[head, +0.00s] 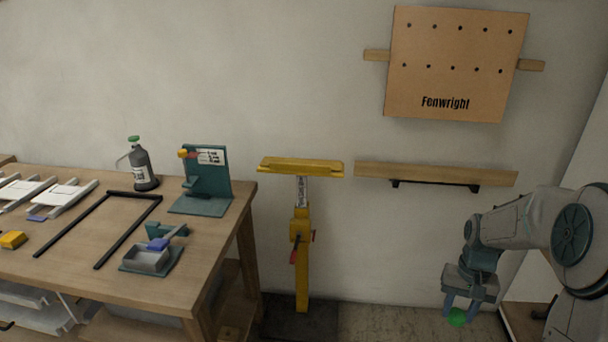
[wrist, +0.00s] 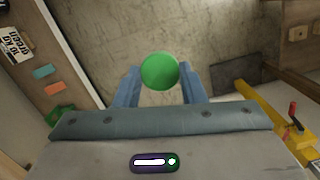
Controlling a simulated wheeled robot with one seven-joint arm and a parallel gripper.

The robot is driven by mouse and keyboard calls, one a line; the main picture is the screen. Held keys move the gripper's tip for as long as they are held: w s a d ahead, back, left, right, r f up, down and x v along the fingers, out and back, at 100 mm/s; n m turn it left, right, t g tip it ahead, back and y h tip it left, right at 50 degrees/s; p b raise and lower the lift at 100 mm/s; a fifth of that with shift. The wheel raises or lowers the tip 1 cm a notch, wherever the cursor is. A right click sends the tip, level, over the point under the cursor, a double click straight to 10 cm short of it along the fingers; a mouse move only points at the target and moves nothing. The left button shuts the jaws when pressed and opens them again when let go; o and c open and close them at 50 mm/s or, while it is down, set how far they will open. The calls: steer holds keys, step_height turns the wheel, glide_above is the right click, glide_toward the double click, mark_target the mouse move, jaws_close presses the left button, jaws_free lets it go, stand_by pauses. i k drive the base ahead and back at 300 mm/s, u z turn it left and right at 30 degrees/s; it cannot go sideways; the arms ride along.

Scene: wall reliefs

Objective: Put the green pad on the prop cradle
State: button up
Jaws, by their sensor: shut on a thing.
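The green pad (head: 457,318) is a round green piece held between the blue fingertips of my gripper (head: 459,311), at the lower right of the head view. In the wrist view the pad (wrist: 160,71) sits between the fingers of my gripper (wrist: 163,78), with no other thing touching it. The prop cradle (head: 301,167) is the yellow trough-like bar on top of a yellow post, left of and above my gripper and well apart from it. Its top looks empty. In the wrist view a yellow post with a red handle (wrist: 288,122) shows at the right.
A workbench (head: 100,274) with a bottle (head: 145,168), a dark frame and a teal stand (head: 207,176) fills the left. A wooden wall ledge (head: 437,174) lies right of the cradle, below a pegboard (head: 455,65). The space between cradle and gripper looks clear.

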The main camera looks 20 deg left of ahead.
mark_target(279, 161)
steer(key=u, duration=1.25)
steer(key=i, duration=1.15)
